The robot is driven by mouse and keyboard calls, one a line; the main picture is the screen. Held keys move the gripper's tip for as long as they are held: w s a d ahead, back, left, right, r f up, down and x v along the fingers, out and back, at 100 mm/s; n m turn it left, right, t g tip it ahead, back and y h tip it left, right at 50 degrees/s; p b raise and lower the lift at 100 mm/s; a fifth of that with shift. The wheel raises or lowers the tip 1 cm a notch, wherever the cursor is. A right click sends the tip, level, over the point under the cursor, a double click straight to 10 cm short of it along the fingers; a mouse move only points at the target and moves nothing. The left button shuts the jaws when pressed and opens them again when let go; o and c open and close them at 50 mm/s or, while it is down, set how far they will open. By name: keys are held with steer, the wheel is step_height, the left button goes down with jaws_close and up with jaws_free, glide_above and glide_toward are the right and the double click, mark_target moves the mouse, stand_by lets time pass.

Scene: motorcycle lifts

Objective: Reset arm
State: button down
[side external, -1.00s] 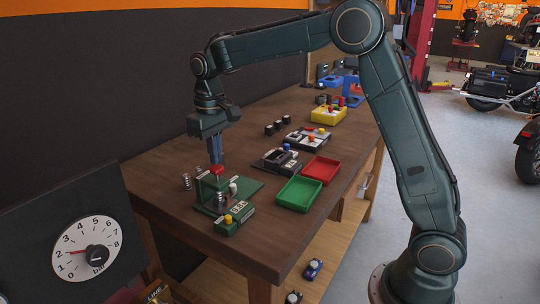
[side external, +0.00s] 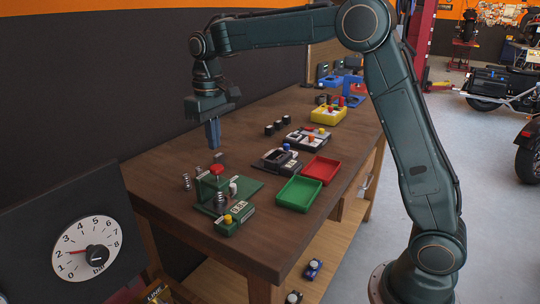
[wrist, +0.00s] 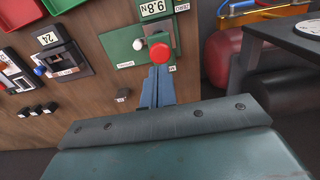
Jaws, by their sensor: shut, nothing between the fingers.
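My gripper (side external: 214,146) hangs fingers-down above the wooden workbench (side external: 250,235). Its fingers are shut with nothing between them. It is above and behind the green test stand (side external: 245,190) with the red button (side external: 217,169), clear of the button in the side view. In the wrist view my shut fingertips (wrist: 160,72) point toward the red button (wrist: 160,52) on the green plate (wrist: 125,43).
Green (side external: 299,194) and red (side external: 321,169) trays lie to the right. Behind are a grey device with a blue knob (side external: 282,158), black-and-white boxes (side external: 307,138) and a yellow box (side external: 328,116). A dial gauge (side external: 87,249) is at lower left.

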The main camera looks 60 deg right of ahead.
stand_by(0.4)
steer(key=shift+s+r, duration=0.45)
steer(key=shift+s, duration=0.1)
steer(key=s+t, duration=0.5)
steer(key=s, duration=2.4)
steer(key=shift+s+d+t, duration=0.25)
steer(key=shift+t, duration=0.05)
